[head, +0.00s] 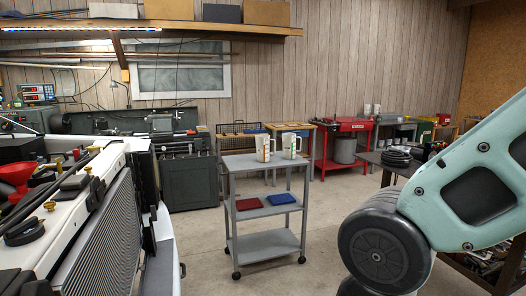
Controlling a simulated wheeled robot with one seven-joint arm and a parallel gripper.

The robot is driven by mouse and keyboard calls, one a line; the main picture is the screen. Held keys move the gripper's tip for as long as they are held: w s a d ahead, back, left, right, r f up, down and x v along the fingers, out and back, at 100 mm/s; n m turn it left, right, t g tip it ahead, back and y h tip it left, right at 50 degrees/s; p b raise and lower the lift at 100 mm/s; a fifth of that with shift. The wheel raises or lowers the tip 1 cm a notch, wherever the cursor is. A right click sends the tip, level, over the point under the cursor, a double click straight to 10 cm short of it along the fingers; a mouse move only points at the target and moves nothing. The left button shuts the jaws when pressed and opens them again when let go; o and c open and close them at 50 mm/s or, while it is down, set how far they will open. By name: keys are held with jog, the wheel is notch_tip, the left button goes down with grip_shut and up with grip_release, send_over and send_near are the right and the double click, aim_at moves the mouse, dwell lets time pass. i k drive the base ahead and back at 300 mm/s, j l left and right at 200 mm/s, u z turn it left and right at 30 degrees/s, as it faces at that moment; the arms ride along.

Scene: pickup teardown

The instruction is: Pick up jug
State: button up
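Two white jugs with handles stand upright on the top shelf of a grey wheeled cart (265,160). The left jug (262,148) has orange and green marks on its side, and the right jug (288,146) stands close beside it with a small gap. I cannot tell which one the task means. My arm fills the right side of the head view, in front of part of a dark table. My gripper is out of view, so its state does not show.
The cart's middle shelf holds a red folded item (249,204) and a blue one (282,198). A vehicle front (100,225) with its engine bay open is at the left. A red workbench (343,127) stands behind. Concrete floor (325,215) is clear right of the cart.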

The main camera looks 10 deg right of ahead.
aim_at(262, 140)
jog(key=i, duration=1.85)
jog(key=i+z, duration=0.1)
jog(key=i, duration=0.55)
jog(key=i+j+z, duration=0.15)
jog(key=i, duration=0.5)
